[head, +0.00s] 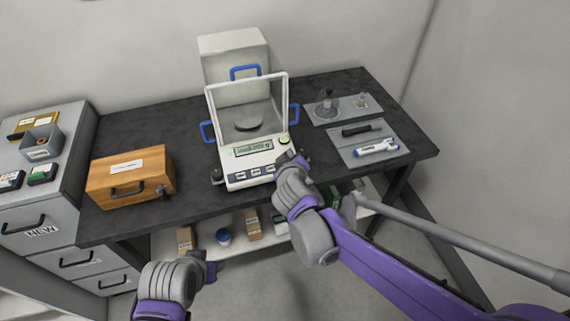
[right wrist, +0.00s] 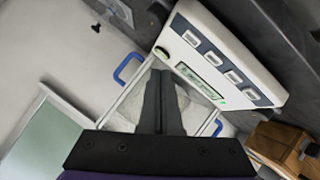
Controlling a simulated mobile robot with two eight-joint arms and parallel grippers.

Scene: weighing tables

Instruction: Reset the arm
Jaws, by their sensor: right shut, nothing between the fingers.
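My right arm reaches in from the right in the head view. Its gripper (head: 291,160) is at the front right corner of the weighing balance (head: 262,172), near the green button; I cannot tell whether it touches. In the right wrist view the two dark fingers (right wrist: 160,78) are together and empty, with the balance's display and buttons (right wrist: 215,65) beyond them. My left gripper (head: 211,270) is low at the front left, in front of the table and clear of it. Its fingers are too small and dark to read.
The balance stands on a black table (head: 190,222). An orange wooden box (head: 130,180) is on its left, grey trays (head: 340,112) with small items on its right. A grey drawer cabinet (head: 40,190) is at far left. A shelf below holds small boxes.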

